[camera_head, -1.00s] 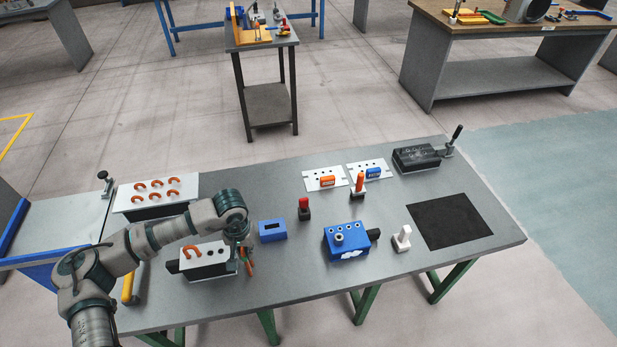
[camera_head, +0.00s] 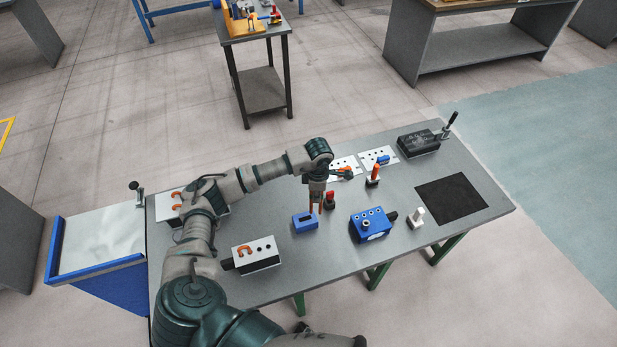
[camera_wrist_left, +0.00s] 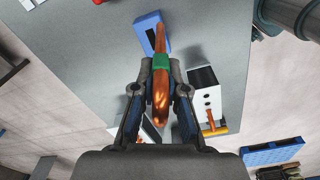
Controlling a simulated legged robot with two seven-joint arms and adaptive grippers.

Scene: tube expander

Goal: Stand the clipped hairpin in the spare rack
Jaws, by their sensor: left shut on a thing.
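My left gripper (camera_head: 316,193) is shut on a copper hairpin and points down beside the blue slotted block (camera_head: 305,221). In the left wrist view the hairpin (camera_wrist_left: 161,85) stands between the fingers (camera_wrist_left: 160,92), with a green clip (camera_wrist_left: 161,63) around it. The hairpin's far end overlaps the blue block (camera_wrist_left: 150,34) in that view; I cannot tell whether they touch. A small white-topped rack (camera_head: 262,258) with holes stands front left, holding one copper hairpin (camera_head: 244,251). A larger white rack (camera_head: 166,211) with more hairpins is partly hidden behind my arm. My right gripper is out of view.
A blue fixture (camera_head: 372,224), a white post (camera_head: 416,216) and a black mat (camera_head: 451,199) lie further right. White plates with small blocks and a black lever device (camera_head: 420,141) are at the back.

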